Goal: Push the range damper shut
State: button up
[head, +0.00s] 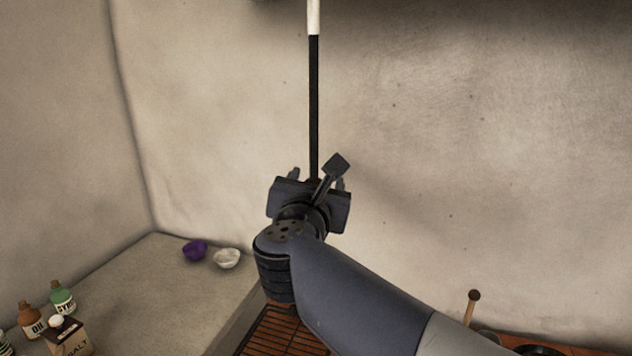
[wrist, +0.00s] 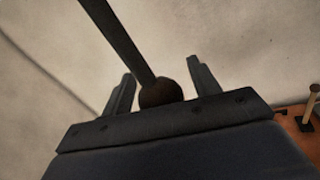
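The range damper shows as a long black rod (head: 314,110) hanging upright along the wall, with a white upper section (head: 313,17). Its lower end is hidden behind my gripper in the head view. In the wrist view the rod (wrist: 122,38) ends in a dark round knob (wrist: 160,94). My gripper (head: 317,178) is at the rod's lower end, its two fingers spread apart. In the wrist view my gripper (wrist: 162,88) has a finger on each side of the knob; I cannot tell whether either touches it.
A stone counter (head: 150,285) at lower left holds a purple bowl (head: 195,250), a white bowl (head: 227,258), an oil bottle (head: 31,322), a green bottle (head: 62,298) and a salt box (head: 72,338). A dark grate (head: 285,333) lies below my arm. A wooden-knobbed handle (head: 472,305) stands at lower right.

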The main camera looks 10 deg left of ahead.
aim_at(313, 144)
grip_shut()
notch_tip(313, 144, up, 8)
jog(key=p, duration=0.4)
dwell(0.3)
jog(key=shift+c, duration=1.9)
grip_release()
jog(key=o, duration=0.4)
jog(key=shift+f, duration=0.2)
jog(key=shift+o, duration=0.2)
jog(key=shift+s, duration=0.1)
jog(key=shift+s+f, duration=0.1)
jog(key=shift+s, duration=0.2)
jog(key=s+d+b, duration=0.1)
jog(key=s+b, duration=0.2)
jog(key=s, duration=0.7)
jog(key=shift+d, duration=0.15)
